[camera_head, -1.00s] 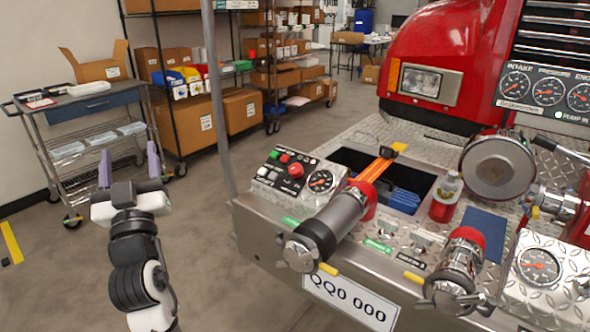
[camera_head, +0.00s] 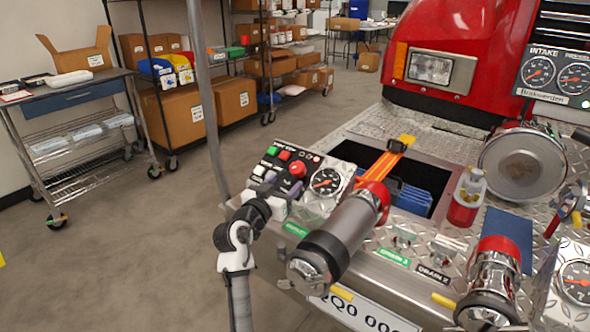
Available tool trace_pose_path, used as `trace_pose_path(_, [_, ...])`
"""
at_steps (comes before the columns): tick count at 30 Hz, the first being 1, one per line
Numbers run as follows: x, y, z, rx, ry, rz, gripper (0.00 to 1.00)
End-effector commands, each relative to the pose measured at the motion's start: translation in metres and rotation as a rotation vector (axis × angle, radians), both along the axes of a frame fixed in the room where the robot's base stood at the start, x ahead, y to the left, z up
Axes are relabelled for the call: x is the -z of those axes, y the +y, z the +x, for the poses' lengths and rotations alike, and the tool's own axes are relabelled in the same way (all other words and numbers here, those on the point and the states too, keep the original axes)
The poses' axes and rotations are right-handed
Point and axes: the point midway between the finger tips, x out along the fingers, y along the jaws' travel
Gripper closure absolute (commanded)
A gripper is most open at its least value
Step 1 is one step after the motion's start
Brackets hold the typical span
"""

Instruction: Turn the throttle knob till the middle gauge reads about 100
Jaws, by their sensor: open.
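A control panel (camera_head: 268,171) sits on the left corner of the bumper, with small coloured buttons and a larger red knob (camera_head: 297,168). Its small lettering is too blurred to show whether this is the throttle knob. The third gauge there is out of view.
A round gauge (camera_head: 326,181) is beside the red knob. A large nozzle pipe (camera_head: 345,235) lies to the right of my gripper. A vertical pole (camera_head: 207,100) stands to the left. A cart (camera_head: 75,98) and shelves are behind; the floor at left is clear.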

Motion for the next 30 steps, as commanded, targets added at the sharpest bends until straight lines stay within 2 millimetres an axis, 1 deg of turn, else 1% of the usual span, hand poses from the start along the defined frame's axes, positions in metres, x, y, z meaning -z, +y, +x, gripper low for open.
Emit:
trace_pose_path(1, [-0.003, -0.006, 0.01, 0.002, 0.001, 0.0, 0.4])
trace_pose_path(3, [-0.003, -0.012, 0.023, 0.0, 0.001, 0.0, 0.4])
trace_pose_path(9, [-0.002, -0.026, 0.051, -0.001, 0.0, 0.001, 0.4])
trace_pose_path(12, [-0.001, -0.029, 0.059, -0.002, 0.0, 0.001, 0.4])
trace_pose_path(15, [-0.001, -0.031, 0.063, -0.003, -0.001, 0.0, 0.4])
trace_pose_path(23, [0.0, -0.032, 0.064, -0.003, -0.001, 0.0, 0.4])
trace_pose_path(26, [0.0, -0.032, 0.064, -0.003, -0.001, 0.0, 0.5])
trace_pose_path(30, [0.0, -0.032, 0.064, -0.003, -0.001, 0.0, 0.68])
